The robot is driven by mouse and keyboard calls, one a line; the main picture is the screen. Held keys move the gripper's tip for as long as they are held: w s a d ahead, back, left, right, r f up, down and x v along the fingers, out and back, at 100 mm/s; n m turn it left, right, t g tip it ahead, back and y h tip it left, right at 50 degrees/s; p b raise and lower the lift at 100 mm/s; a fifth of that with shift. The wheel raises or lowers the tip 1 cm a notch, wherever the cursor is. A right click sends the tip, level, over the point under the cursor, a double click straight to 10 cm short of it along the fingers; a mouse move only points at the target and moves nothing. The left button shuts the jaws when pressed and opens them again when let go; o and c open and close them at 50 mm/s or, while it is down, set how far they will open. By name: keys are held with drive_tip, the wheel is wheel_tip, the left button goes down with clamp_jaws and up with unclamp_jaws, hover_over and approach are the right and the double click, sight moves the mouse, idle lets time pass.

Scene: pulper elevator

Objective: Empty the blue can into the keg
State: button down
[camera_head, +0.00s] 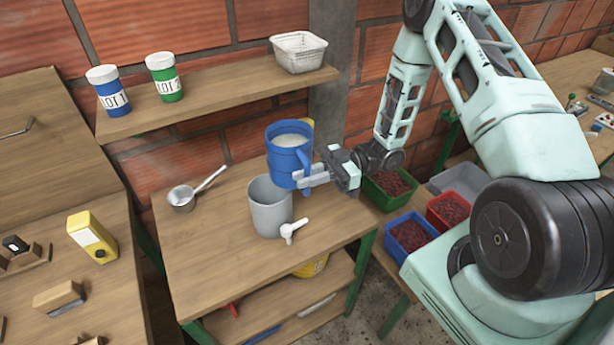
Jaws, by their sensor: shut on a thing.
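A blue can (287,162) with a pale, whitish content (291,140) near its top is held upright, or nearly so. My gripper (306,175) is shut on it from the right, at its handle side. The keg (268,210) is a grey open-topped cylinder with a white tap (292,230) at its lower right. It stands on the wooden table below the can. The can overlaps the keg's rear right rim in the picture. The inside of the keg is mostly hidden.
A metal ladle (184,196) lies on the table (200,250) left of the keg. Bins of red beans (408,235) stand at right.

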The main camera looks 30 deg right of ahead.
drive_tip(key=shift+a+r, duration=0.2)
drive_tip(key=shift+a, duration=0.15)
drive_tip(key=r+h+p, duration=0.1)
drive_tip(key=p, duration=0.2)
drive_tip(key=shift+d+h, duration=0.35)
drive_tip(key=shift+h, duration=0.05)
wheel_tip(320, 180, down, 3)
drive_tip(key=h, duration=0.8)
drive_tip(key=n+h+p, duration=0.1)
drive_tip(key=h, duration=0.8)
drive_tip(key=shift+r+n, duration=0.1)
drive_tip(key=shift+n, duration=0.2)
drive_tip(key=shift+a+r+h+p, duration=0.25)
drive_tip(key=shift+a+h+p, duration=0.1)
drive_tip(key=shift+h+p, duration=0.45)
drive_tip(key=shift+a+r+h+p, duration=0.2)
drive_tip(key=shift+a+h+p, duration=0.1)
drive_tip(key=shift+h+p, duration=0.5)
drive_tip(key=shift+a+r+h+p, duration=0.3)
drive_tip(key=shift+h+p, duration=0.3)
drive_tip(key=shift+h, duration=0.4)
drive_tip(key=shift+f, duration=0.1)
